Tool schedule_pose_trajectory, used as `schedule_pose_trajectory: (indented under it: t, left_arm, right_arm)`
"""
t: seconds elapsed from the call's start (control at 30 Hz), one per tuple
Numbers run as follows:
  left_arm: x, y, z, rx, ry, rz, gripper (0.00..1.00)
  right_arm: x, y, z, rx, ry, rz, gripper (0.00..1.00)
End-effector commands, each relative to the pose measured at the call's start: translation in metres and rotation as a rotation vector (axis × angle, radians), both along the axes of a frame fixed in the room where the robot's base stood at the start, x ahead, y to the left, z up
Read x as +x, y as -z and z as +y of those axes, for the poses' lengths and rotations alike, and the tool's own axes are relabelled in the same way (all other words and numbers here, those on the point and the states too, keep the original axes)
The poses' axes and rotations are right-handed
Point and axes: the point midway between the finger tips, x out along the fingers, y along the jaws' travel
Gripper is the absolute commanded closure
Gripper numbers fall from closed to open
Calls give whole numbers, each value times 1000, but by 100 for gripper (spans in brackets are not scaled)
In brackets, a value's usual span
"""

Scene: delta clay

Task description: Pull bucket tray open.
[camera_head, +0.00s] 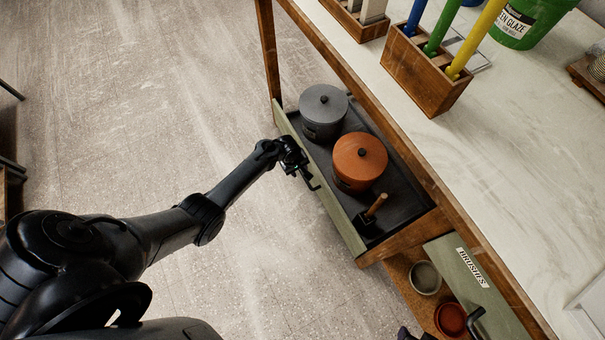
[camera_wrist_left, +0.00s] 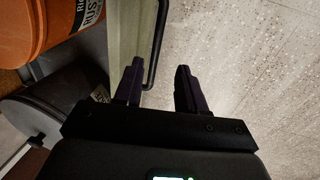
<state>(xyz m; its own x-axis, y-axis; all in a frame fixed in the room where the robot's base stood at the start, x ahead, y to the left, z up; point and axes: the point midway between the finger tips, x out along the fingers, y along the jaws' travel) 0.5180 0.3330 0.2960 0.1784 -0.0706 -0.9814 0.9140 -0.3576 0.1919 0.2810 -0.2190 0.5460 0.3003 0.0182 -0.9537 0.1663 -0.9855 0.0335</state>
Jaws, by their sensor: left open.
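The bucket tray (camera_head: 401,196) is a dark drawer with a pale green front, standing out from under the table. It holds a grey lidded bucket (camera_head: 322,118) and a rust-orange lidded bucket (camera_head: 352,178). Its black bar handle (camera_wrist_left: 157,48) is on the front panel. My left gripper (camera_head: 300,172) is at the front panel by the handle. In the left wrist view my left gripper (camera_wrist_left: 160,88) is open, with one end of the handle showing between its fingers, nearer the left one. Dark purplish tips at the bottom edge of the head view may be my right gripper (camera_head: 409,334).
A wooden-handled tool (camera_head: 376,206) stands in the tray's near corner. A drawer labelled brushes (camera_head: 462,275) and small pots (camera_head: 425,278) are at the lower right. The marble tabletop holds a wooden rack (camera_head: 420,80) and a green tub (camera_head: 525,25). Floor left of the tray is clear.

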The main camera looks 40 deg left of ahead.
Motion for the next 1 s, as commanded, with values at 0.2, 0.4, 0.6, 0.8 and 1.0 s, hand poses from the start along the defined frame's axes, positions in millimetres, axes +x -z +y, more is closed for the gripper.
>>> schedule_pose_trajectory:
  t: [0.2, 0.4, 0.6, 0.8, 1.0]
  left_arm:
    - [7, 39, -2, 1, 0, -2, 60]
    - [11, 59, -4, 1, 0, -1, 60]
    - [13, 69, -5, 0, -1, -1, 60]
    - [13, 71, -5, 0, -1, -1, 60]
    - [13, 70, -5, 1, 0, -1, 60]
  right_arm:
    - [0, 36, 1, 4, 3, 1, 57]
    - [2, 54, 1, 6, 3, -3, 57]
    - [2, 63, 1, 5, 4, -2, 57]
    - [2, 64, 0, 2, 2, -3, 57]
    - [2, 64, -1, -4, -3, -4, 57]
